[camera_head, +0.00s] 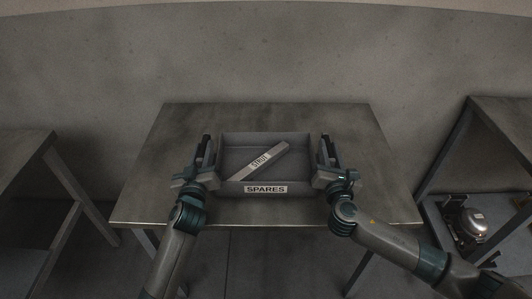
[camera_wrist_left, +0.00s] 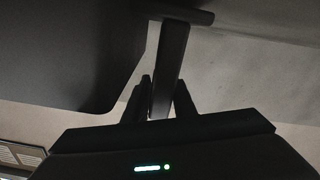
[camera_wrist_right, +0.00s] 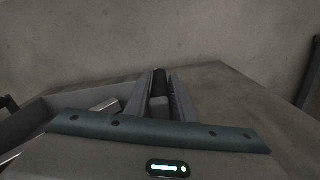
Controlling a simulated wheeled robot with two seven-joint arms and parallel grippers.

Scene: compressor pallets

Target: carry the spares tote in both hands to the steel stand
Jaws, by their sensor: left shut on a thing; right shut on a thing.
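The spares tote (camera_head: 229,187) is a grey open box with a "SPARES" label on its front wall. It is over the middle of the steel table (camera_head: 180,125); I cannot tell whether it touches the top. A grey bar marked "STRUT" (camera_head: 260,161) lies diagonally inside it. My left gripper (camera_head: 207,152) is shut on the tote's left handle, a dark bar (camera_wrist_left: 170,62) in the left wrist view. My right gripper (camera_head: 325,152) is shut on the right handle (camera_wrist_right: 159,104), seen between the fingers in the right wrist view. The tote looks about level.
Another grey table (camera_head: 25,150) stands at the left. At the right is a two-level stand (camera_head: 505,118) with a shiny metal compressor (camera_head: 472,222) on its lower shelf. A bare wall is behind. The tabletop around the tote is clear.

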